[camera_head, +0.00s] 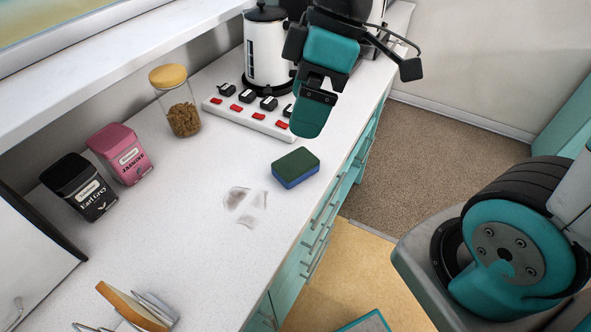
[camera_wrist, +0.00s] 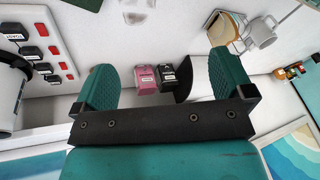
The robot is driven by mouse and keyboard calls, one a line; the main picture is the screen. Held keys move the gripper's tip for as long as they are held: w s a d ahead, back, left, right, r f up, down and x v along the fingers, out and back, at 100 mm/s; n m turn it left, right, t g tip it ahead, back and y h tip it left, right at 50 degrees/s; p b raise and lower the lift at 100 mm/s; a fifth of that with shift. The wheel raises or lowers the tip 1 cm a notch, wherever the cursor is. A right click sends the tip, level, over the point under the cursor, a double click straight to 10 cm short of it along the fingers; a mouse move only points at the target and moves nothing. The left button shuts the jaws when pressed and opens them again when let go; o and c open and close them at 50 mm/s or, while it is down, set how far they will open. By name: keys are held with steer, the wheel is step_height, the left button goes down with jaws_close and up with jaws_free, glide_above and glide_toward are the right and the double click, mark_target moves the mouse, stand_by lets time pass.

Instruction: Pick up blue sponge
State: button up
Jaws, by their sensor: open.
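The blue sponge (camera_head: 294,168), with a dark green top layer, lies flat on the white counter near its right edge in the head view. My gripper (camera_head: 312,118) is above the counter, higher in the picture than the sponge and apart from it. In the wrist view my gripper (camera_wrist: 163,80) shows two teal fingers spread wide with nothing between them.
A power strip (camera_head: 246,119) with red switches and a white kettle (camera_head: 263,55) stand behind the sponge. A glass jar (camera_head: 180,108), pink tin (camera_head: 121,155) and black tin (camera_head: 79,187) stand left.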

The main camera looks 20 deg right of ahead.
steer(key=w+d+f+n+b, duration=0.2)
steer(key=w+d+f+n, duration=0.55)
steer(key=w, duration=0.35)
steer(key=p, duration=0.1)
glide_above(289, 167)
steer(key=d, duration=0.2)
steer(key=shift+n+g, duration=0.4)
steer(key=shift+n, duration=0.05)
steer(key=f, duration=1)
steer(key=shift+w+f, duration=0.25)
steer(key=shift+f, duration=0.15)
steer(key=shift+p+x, duration=1.05)
steer(key=shift+x, duration=1.85)
steer(key=shift+w, duration=0.1)
steer(key=c, duration=1)
steer(key=shift+c, duration=0.4)
step_height(289, 167, up, 20)
steer(key=b, duration=0.2)
